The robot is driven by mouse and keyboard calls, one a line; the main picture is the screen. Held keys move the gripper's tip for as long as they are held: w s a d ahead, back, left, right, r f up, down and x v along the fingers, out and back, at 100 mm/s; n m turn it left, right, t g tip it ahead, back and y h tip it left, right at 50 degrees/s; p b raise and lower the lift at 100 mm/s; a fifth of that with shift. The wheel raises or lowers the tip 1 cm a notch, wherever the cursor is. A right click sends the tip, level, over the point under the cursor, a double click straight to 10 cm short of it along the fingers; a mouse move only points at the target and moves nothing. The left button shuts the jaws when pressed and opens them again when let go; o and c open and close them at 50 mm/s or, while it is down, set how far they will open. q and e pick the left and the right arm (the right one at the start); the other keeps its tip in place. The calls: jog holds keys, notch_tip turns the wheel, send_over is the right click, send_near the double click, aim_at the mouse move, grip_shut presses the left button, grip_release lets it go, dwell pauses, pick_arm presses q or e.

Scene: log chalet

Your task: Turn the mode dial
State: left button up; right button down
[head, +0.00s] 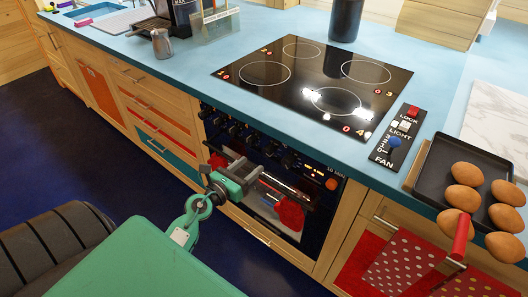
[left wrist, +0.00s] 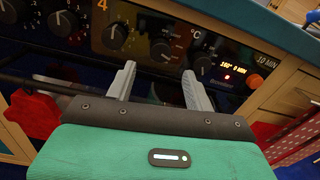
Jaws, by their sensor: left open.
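The oven's dark control panel (head: 262,142) runs under the counter edge and carries several round black dials. In the left wrist view a dial (left wrist: 165,50) sits beyond the gap between my fingers, with another dial (left wrist: 202,66) by the °C mark to its right. I cannot read which is the mode dial. My left gripper (left wrist: 158,72) is open and empty, its two grey fingers pointing at the panel. In the head view the left gripper (head: 238,168) is in front of the oven and hides part of it. The right gripper is not in view.
The oven handle (head: 291,190) crosses the oven front, with red cloth (head: 291,213) near it. The lit display (left wrist: 233,68) and orange button (left wrist: 254,80) are right of the dials. Above are the hob (head: 310,75) and switch plate (head: 400,135); a tray (head: 433,170) holds eggs.

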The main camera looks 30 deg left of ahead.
aim_at(265, 153)
pick_arm(q)
jog(key=w, duration=0.5)
jog(key=w+d, duration=0.1)
jog(key=w, duration=0.1)
jog(key=shift+w+p, duration=0.2)
jog(key=shift+p, duration=0.2)
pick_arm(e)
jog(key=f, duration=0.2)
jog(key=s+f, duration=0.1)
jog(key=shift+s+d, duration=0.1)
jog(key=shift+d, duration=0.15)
pick_arm(q)
jog(key=shift+a, duration=0.1)
jog(key=c, duration=1)
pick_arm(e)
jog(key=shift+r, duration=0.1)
